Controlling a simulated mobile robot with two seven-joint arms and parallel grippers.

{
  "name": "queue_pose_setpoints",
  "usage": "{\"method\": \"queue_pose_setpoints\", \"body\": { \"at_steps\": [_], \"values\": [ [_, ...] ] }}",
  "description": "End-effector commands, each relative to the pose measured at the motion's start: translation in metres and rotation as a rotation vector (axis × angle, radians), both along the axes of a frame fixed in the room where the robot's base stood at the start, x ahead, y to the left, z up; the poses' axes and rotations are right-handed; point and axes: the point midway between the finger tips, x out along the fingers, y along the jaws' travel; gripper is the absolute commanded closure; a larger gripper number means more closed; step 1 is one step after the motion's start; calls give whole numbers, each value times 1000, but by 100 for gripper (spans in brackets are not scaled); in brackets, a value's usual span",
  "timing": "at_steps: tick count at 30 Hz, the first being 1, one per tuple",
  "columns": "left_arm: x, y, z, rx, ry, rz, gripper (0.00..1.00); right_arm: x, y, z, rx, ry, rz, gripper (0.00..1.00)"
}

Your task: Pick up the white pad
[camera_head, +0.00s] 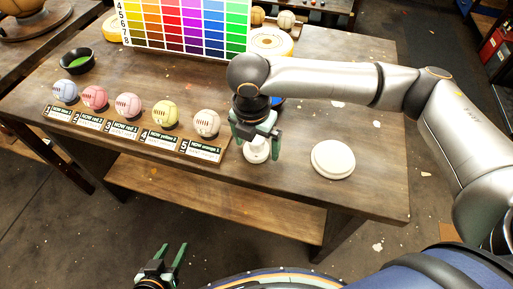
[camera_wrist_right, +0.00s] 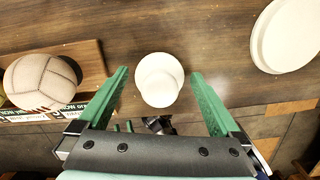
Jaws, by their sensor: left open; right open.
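A small white round piece (camera_wrist_right: 160,80), the likely white pad, sits between the open fingers of my right gripper (camera_wrist_right: 165,98) in the right wrist view; it looks like a narrower round part on a wider one. In the head view my right gripper (camera_head: 255,141) points down over this white piece (camera_head: 257,153), partly hiding it near the table's front edge. I cannot tell whether the fingers touch it. A larger flat white disc (camera_head: 333,159) lies on the table to the right, and also shows in the wrist view (camera_wrist_right: 287,35). My left gripper (camera_head: 172,262) is open and empty in front of the table.
Several leather balls, including a cream one (camera_head: 206,122), sit in a row on a labelled wooden board (camera_head: 136,134) to the left. A colour chart (camera_head: 185,25) stands behind them. A dark bowl (camera_head: 77,61) is at the left. The tabletop right of the disc is mostly clear.

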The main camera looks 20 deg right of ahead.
Motion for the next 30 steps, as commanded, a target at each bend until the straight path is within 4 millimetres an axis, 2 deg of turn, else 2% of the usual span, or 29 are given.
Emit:
{"method": "queue_pose_setpoints", "body": {
  "at_steps": [8, 27, 30],
  "values": [
    [3, -1, 2, 0, -7, -4, 50, 0, -1, -3, -1, -1, 0, 0],
    [-1, -1, -2, 1, 5, -4, 50, 1, 0, -3, 0, -1, 0, 72],
    [-3, -1, -3, 1, 9, -4, 50, 1, 0, -3, 0, -1, 0, 81]
  ]
}}
